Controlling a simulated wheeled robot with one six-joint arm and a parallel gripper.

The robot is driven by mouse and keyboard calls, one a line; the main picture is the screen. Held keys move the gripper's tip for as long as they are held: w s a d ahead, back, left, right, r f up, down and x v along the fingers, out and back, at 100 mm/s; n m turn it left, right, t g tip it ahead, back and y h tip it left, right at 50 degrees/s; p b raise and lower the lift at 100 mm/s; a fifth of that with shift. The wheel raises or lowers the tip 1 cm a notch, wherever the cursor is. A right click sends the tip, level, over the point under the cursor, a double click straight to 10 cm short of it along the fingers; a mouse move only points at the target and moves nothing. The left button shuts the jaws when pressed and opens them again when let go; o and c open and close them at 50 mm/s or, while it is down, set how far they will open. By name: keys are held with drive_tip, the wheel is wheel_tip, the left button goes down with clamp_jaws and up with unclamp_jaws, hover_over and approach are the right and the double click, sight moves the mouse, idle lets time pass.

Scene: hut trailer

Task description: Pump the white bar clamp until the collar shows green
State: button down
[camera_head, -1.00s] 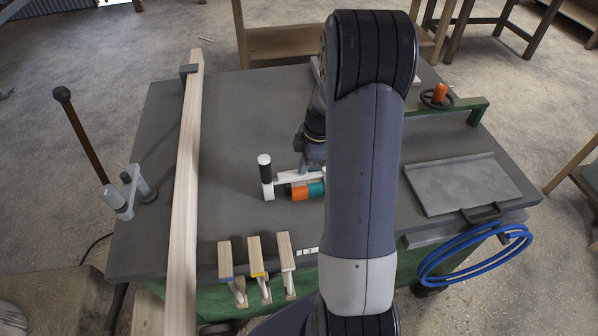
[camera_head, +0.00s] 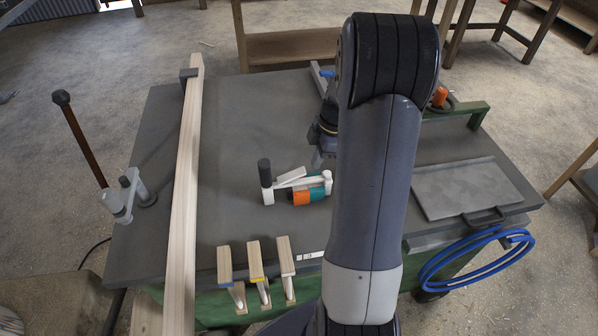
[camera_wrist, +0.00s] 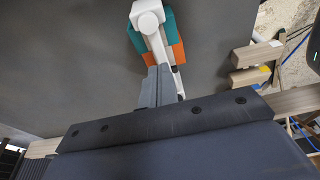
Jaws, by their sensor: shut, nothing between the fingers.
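The white bar clamp (camera_head: 268,193) lies on the dark table top, with a black grip standing at its left end and a white arm reaching right. An orange and teal rounded piece (camera_head: 302,197) sits along its near side; I cannot tell whether this is the collar. The wrist view shows the clamp's white end (camera_wrist: 147,18) over teal and orange parts. My gripper (camera_head: 318,160) is just behind the clamp's right part, partly hidden by my arm. In the wrist view my gripper (camera_wrist: 160,76) is shut and empty, its tips overlapping the clamp in the picture; contact is unclear.
A long wooden board (camera_head: 187,150) runs along the table's left side. Several short wooden pieces (camera_head: 256,258) stand at the front edge. A grey plate (camera_head: 465,188) lies at right, near a blue hose (camera_head: 440,265). The table between board and clamp is clear.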

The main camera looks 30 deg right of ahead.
drive_tip(key=v, duration=0.8)
drive_tip(key=shift+r+b, duration=0.25)
drive_tip(key=shift+b, duration=0.05)
idle(0.5)
